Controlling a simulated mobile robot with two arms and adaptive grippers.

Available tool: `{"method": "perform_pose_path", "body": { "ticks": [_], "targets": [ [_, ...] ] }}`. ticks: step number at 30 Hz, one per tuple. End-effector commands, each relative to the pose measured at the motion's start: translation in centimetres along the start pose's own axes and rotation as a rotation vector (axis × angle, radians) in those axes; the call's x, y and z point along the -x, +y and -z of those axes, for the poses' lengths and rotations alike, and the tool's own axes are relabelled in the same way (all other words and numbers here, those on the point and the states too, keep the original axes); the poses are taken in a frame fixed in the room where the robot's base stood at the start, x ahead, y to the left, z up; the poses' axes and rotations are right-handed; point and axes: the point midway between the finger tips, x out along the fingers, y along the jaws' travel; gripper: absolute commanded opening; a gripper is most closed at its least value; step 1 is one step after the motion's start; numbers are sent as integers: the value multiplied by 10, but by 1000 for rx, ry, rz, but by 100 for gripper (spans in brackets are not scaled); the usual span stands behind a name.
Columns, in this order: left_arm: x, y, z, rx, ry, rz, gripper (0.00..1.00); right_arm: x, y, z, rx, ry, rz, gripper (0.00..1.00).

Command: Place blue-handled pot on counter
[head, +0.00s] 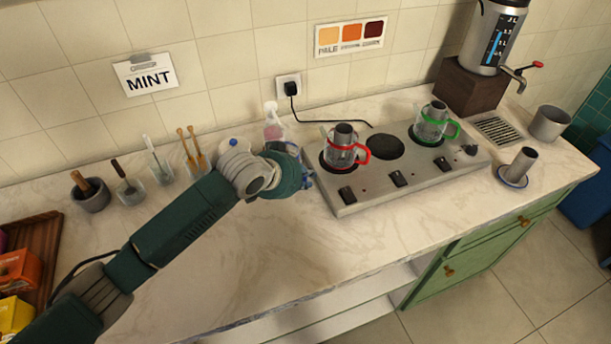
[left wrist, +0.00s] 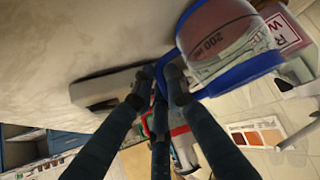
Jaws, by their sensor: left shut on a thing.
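The blue-handled pot (left wrist: 222,45) is clear glass with a blue rim band, a blue handle and a "200" marking; reddish brown shows through it in the left wrist view. My left gripper (left wrist: 158,82) is shut on its blue handle. In the head view, my left gripper (head: 300,172) is over the counter (head: 245,255), just left of the hot plate unit. My wrist hides most of the pot there; only bits of blue show. I cannot tell whether the pot touches the counter. My right gripper is not in view.
A hot plate unit (head: 410,180) carries a red-handled pot (head: 341,148) and a green-handled pot (head: 432,122); its middle plate (head: 385,147) is bare. A pink bottle (head: 272,127) stands behind my wrist. A metal cup (head: 520,164) stands at right. The front counter is clear.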

Motion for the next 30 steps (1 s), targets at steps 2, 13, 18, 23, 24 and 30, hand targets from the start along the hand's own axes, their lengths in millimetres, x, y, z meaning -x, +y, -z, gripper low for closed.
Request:
{"method": "perform_pose_path", "body": {
  "ticks": [2, 13, 18, 23, 24, 30],
  "targets": [
    [-2, 0, -1, -1, 5, 0, 0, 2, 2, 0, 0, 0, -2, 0],
    [-4, 0, -4, 0, 2, 0, 25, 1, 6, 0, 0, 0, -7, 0],
    [-4, 0, -4, 0, 2, 0, 32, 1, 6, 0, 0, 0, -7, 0],
    [-3, 0, -3, 0, 3, 0, 32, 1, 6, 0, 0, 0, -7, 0],
    [-2, 0, -2, -1, 3, 0, 32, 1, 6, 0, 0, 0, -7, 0],
    [21, -1, -2, -1, 4, 1, 32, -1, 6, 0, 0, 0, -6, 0]
  ]
}}
